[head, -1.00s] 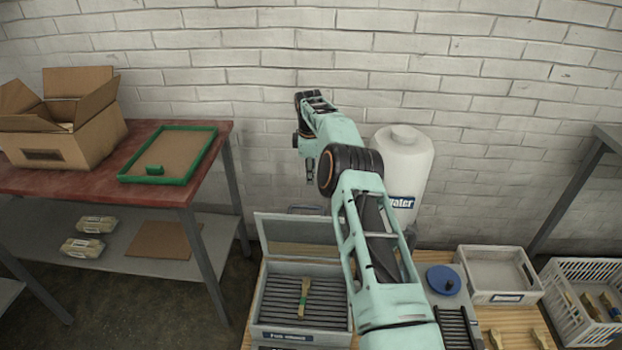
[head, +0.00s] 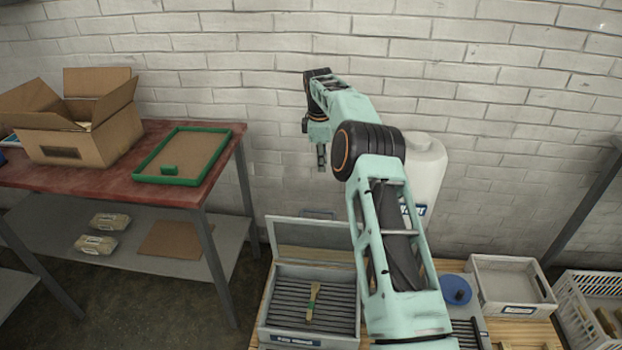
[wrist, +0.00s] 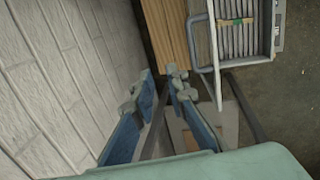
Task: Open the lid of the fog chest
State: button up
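The fog chest (head: 275,318) is a grey box on the wooden bench, with a slatted rack inside. Its lid (head: 312,236) stands raised at the back, leaving the inside uncovered.
A white water tank (head: 427,165) stands behind my arm. A blue round knob (head: 456,290) and an empty grey tray (head: 495,269) are right of the chest. A red table (head: 115,185) with a cardboard box (head: 95,145) stands left. The brick wall is close behind.

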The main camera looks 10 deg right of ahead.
jog(key=s+a+f+n+h, duration=0.1)
jog(key=s+a+f, duration=0.1)
jog(key=f, duration=0.1)
jog(key=s+a+f+n+g+h, duration=0.1)
jog(key=s+a+f, duration=0.1)
jog(key=f, duration=0.1)
jog(key=s+a+f+n+h, duration=0.1)
jog(key=s+a+f, duration=0.1)
jog(key=f, duration=0.1)
jog(key=shift+s+a+f+g+h, duration=0.1)
jog(key=shift+s+f+g+h, duration=0.1)
jog(key=shift+f+g+h, duration=0.2)
grip_shut()
jog(key=s+a+f+n+h+b, duration=0.1)
jog(key=s+a+f+n+h, duration=0.1)
jog(key=s+f+n+h, duration=0.4)
jog(key=n+t+y+b, duration=0.3)
jog(key=n+t+y, duration=0.2)
jog(key=n+t, duration=1.75)
send_near(286, 219)
jog(key=w+r+n+g+b, duration=0.1)
jog(key=w+r+n+g, duration=0.1)
jog(key=w+d+r+n+g+b, duration=0.1)
jog(key=w+r+n+g+b, duration=0.1)
jog(key=w, duration=0.1)
jog(key=shift+d, duration=0.1)
jog(key=shift+w+r, duration=0.15)
jog(key=shift+w, duration=0.15)
